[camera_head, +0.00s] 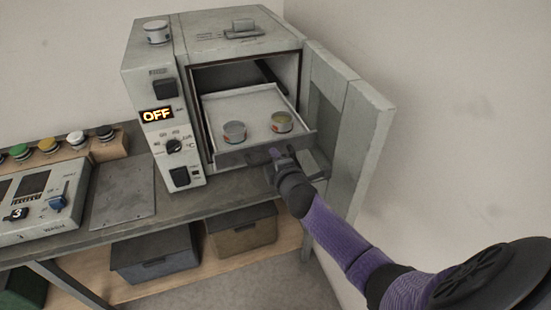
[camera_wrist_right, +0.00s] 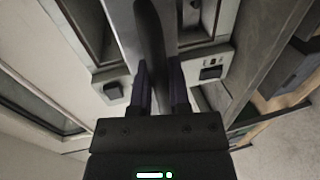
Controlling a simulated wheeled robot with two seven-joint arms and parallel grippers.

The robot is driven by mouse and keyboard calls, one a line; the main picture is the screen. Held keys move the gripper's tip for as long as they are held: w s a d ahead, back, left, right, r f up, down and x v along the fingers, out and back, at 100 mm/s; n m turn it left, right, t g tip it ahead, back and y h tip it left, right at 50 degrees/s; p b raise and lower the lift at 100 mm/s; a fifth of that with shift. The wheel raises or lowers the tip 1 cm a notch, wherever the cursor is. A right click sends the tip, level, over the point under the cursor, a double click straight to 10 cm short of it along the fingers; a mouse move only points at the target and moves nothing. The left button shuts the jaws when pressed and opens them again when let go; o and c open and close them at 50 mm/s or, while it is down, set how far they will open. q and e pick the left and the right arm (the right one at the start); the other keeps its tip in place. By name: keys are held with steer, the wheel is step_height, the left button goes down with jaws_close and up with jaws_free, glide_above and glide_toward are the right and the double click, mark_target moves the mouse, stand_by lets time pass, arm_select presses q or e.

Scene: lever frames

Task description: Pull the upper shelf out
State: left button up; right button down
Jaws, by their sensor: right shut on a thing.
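The oven (camera_head: 148,95) stands on the bench with its door (camera_head: 352,110) swung open to the right. Its shelf (camera_head: 252,102) is a pale tray with a grey front edge at the oven's mouth. Two small tins sit on it, a grey one (camera_head: 235,131) and a yellowish one (camera_head: 282,122). My right gripper (camera_head: 279,156) is at the front of the shelf, shut on its dark handle (camera_head: 258,157). In the right wrist view the dark handle (camera_wrist_right: 150,40) runs between the two fingers (camera_wrist_right: 160,85). My left gripper is not in view.
The oven panel shows a lit OFF display (camera_head: 157,114). A control box (camera_head: 40,203) and a row of coloured buttons (camera_head: 48,146) are at left. A flat grey plate (camera_head: 122,192) lies on the bench. Bins (camera_head: 155,255) stand below. The open door is close to my right arm.

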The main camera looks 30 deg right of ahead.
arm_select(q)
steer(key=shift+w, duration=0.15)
arm_select(e)
steer(key=c, duration=0.9)
jaws_free()
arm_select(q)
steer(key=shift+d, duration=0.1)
arm_select(e)
steer(key=shift+w, duration=0.1)
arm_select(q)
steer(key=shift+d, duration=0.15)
arm_select(e)
steer(key=shift+s, duration=0.2)
arm_select(q)
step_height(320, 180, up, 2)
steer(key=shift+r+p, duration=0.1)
steer(key=shift+p, duration=0.95)
arm_select(e)
steer(key=v, duration=0.9)
steer(key=shift+s+r, duration=0.1)
steer(key=shift+s, duration=0.15)
